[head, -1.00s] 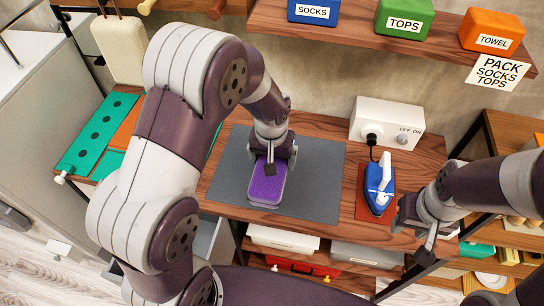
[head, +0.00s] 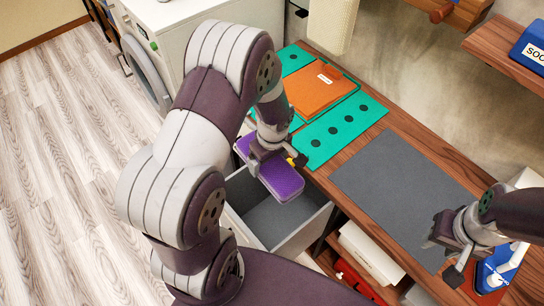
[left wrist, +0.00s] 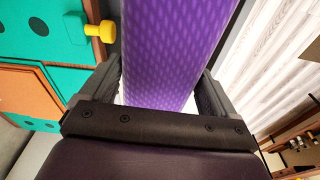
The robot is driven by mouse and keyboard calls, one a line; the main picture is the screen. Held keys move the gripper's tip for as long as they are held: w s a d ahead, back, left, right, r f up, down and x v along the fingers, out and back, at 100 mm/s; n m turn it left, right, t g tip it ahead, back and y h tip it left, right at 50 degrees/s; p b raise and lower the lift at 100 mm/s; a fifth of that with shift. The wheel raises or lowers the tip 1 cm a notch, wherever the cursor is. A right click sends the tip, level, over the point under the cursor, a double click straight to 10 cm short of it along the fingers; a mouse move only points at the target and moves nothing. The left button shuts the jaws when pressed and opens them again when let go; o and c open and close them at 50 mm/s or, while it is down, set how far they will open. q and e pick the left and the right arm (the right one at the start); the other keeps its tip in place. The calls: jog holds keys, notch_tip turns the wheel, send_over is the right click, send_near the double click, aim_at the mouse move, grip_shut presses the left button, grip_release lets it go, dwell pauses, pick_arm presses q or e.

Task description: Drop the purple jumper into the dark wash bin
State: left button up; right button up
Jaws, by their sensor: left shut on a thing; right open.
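The purple jumper (head: 275,181), a folded block with a knit pattern, is held in my left gripper (head: 266,154). It hangs above an open grey bin (head: 265,219) set below the worktop edge, apart from it. In the left wrist view the jumper (left wrist: 175,50) fills the space between the two fingers, which are shut on it. The bin's inside looks empty where it shows; the jumper hides part of it. My right gripper (head: 447,240) is open and empty over the right of the worktop, near the blue iron (head: 497,268).
A green folding board (head: 345,128) with an orange folded cloth (head: 318,93) lies on the worktop (head: 410,135). A grey mat (head: 395,185) is bare. A yellow knob (head: 299,159) is close beside the jumper. A white washing machine (head: 175,35) stands behind.

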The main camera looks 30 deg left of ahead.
aim_at(274, 163)
pick_arm(q)
jog(key=shift+w+d+f+n+b, duration=0.1)
jog(key=shift+d+f+n+b, duration=0.1)
jog(key=shift+f+n+b, duration=0.15)
notch_tip(274, 163, down, 5)
jog(key=b, duration=0.3)
jog(key=shift+r, duration=0.2)
jog(key=shift+f+b, duration=0.4)
jog(key=shift+b, duration=0.05)
jog(key=shift+r, duration=0.1)
jog(key=o, duration=1)
jog(key=r, duration=0.4)
jog(key=d+r, duration=0.1)
jog(key=r, duration=0.7)
jog(key=shift+s+d+r, duration=0.2)
jog(key=shift+s+r, duration=0.1)
